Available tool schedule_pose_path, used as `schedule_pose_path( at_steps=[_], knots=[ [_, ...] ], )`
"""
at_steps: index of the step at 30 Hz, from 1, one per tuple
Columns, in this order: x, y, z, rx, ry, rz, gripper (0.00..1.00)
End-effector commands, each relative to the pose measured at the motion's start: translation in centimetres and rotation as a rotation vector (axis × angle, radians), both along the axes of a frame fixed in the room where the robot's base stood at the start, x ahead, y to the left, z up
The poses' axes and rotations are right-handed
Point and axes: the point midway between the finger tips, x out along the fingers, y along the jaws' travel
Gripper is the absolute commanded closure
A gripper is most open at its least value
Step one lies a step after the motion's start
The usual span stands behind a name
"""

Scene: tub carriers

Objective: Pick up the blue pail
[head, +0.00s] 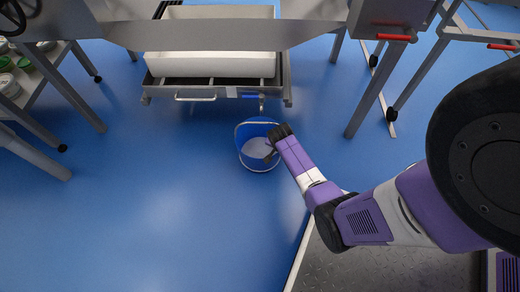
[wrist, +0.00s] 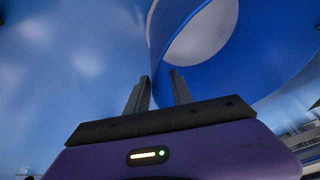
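The blue pail (head: 244,133) stands upright on the blue floor in front of a wheeled carrier, with a pale inside bottom and a thin wire handle. My gripper (head: 269,156) reaches over the pail's right side in the head view, and its fingers show against the inside. In the wrist view the pail (wrist: 215,75) fills the upper right, and its curved rim edge comes down close to the fingertips. My gripper's two dark fingers (wrist: 160,88) stand apart with a gap between them. I cannot tell whether either finger touches the pail wall.
A carrier with a long white tub (head: 210,65) stands just behind the pail. Grey frame legs (head: 372,98) are to the right, and a shelf with jars (head: 15,85) is at the far left. The floor left of the pail is clear.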

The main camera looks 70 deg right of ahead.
Motion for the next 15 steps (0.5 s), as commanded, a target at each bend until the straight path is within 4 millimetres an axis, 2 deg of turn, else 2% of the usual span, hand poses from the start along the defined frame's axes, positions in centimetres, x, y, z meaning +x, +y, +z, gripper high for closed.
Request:
schedule_pose_path(
  at_steps=[2,6,15],
  knots=[
    [0.01,0.01,0.07,0.000,0.000,0.000,0.72],
    [0.01,0.01,0.08,0.000,0.000,0.000,0.99],
    [0.00,0.02,0.08,0.000,0.000,0.000,1.00]
  ],
)
